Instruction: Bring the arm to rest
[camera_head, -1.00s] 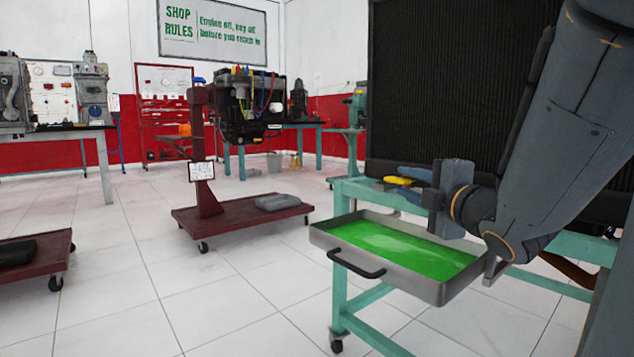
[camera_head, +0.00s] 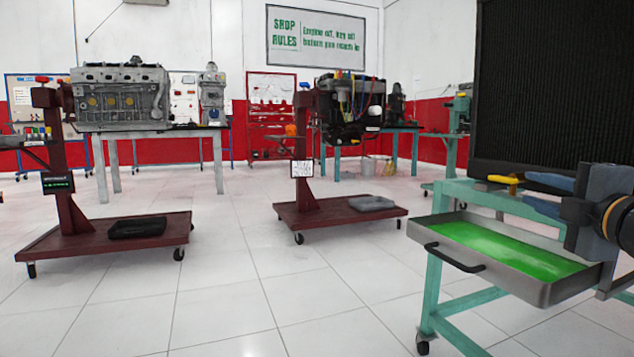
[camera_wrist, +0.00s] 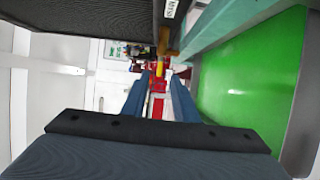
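My gripper (camera_head: 535,191) has two blue fingers, which stand apart with nothing held between them. It is at the right of the head view, above the green-filled tray. In the wrist view my gripper (camera_wrist: 158,78) points at a small yellow handle (camera_wrist: 159,72), which lies beyond the fingertips. In the head view the yellow handle (camera_head: 503,180) sits at the lower edge of the black radiator panel, left of the fingers and apart from them. Most of my arm is outside the head view.
The metal tray (camera_head: 540,291) of green liquid (camera_head: 510,248) is under the gripper on a teal wheeled frame (camera_head: 433,290). The black panel (camera_head: 560,90) stands close behind. Two red engine stands (camera_head: 110,235) (camera_head: 330,215) are at left and middle. Floor in front is clear.

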